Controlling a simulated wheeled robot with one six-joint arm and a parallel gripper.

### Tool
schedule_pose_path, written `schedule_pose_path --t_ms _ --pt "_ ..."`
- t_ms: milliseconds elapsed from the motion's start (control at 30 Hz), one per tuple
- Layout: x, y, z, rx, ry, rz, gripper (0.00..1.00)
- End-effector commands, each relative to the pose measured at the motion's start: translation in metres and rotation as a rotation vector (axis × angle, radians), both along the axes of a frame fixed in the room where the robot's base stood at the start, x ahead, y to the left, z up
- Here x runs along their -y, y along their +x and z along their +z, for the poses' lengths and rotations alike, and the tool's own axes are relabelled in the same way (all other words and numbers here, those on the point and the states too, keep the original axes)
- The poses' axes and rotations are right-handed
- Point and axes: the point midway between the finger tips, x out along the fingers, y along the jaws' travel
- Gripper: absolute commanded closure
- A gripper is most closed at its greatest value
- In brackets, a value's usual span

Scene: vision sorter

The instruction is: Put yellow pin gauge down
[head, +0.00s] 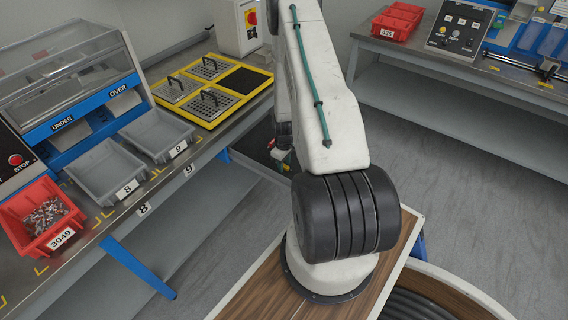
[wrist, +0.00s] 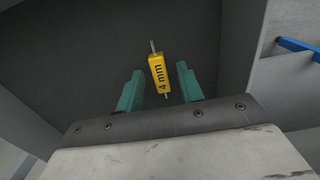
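The yellow pin gauge (wrist: 159,75), marked "4 mm", shows in the wrist view with a thin metal pin at its upper end. It lies over a dark, flat surface (wrist: 95,45). My gripper (wrist: 159,84) has its two green fingers apart, one on each side of the gauge, with a visible gap on both sides. I cannot tell the exact height of the fingers over the dark surface. In the head view my arm mostly hides the gripper, and I do not make out the gauge there.
Pale walls border the dark surface in the wrist view. In the head view, the left bench holds a yellow-framed tray (head: 189,113), two grey bins (head: 104,172) (head: 158,135) and a red bin of small metal parts (head: 66,222). A second bench with red bins (head: 393,25) stands at the right.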

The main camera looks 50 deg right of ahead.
Motion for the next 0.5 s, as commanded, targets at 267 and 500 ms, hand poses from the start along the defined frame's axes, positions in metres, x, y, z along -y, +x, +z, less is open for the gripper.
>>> schedule_pose_path --t_ms 267,500 --pt "0.001 0.001 0.044 0.002 -0.003 0.0 0.63" --pt "0.0 0.0 0.094 0.002 -0.002 0.0 0.63"
